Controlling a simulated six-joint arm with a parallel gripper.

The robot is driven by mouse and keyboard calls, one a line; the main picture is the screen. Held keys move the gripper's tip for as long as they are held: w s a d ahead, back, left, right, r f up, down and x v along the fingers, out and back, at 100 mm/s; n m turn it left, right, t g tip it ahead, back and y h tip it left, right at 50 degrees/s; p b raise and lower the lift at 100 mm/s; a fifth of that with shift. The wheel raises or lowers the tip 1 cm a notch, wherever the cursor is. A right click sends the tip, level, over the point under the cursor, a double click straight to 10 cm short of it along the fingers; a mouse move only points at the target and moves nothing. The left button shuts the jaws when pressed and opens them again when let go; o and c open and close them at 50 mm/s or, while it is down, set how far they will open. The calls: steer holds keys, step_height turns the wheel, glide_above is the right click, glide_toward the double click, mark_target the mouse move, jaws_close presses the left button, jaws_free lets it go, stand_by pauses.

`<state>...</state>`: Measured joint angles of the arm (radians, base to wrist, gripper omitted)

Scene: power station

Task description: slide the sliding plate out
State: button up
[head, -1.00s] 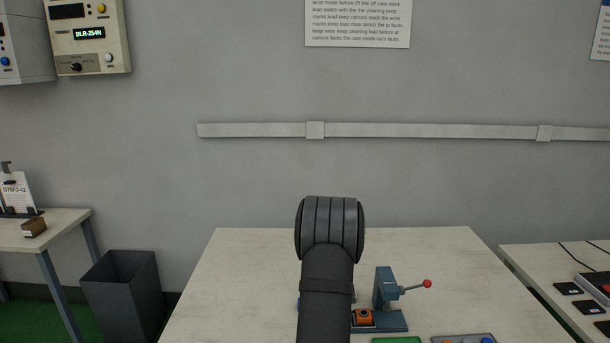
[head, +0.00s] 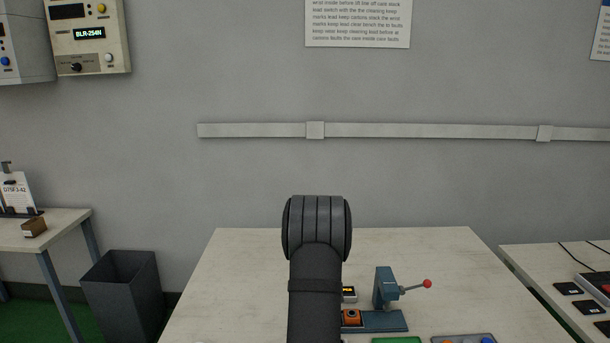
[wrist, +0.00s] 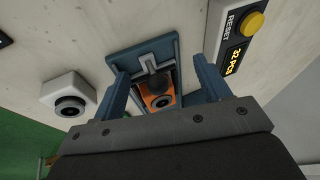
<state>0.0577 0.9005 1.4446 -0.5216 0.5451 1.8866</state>
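A blue press (head: 385,288) with a red-knobbed lever stands on the table in the head view. An orange block (head: 351,318) with a dark round recess sits at the left of its base, partly behind my arm. In the wrist view the orange block (wrist: 157,97) lies in a blue-framed base with a grey plate (wrist: 146,62), which I take to be the sliding plate. My gripper (wrist: 160,68) is open, its two blue fingers spread to either side of the block and base. Whether they touch anything is unclear. My arm hides the gripper in the head view.
A counter display with a yellow RESET button (wrist: 252,22) is close to the right finger. A white box with a black round top (wrist: 69,96) stands to the left. A green item (head: 398,340) and a grey button panel (head: 463,339) lie near the front. The table's back is clear.

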steer(key=shift+s+f, duration=0.15)
steer(key=shift+r, duration=3.55)
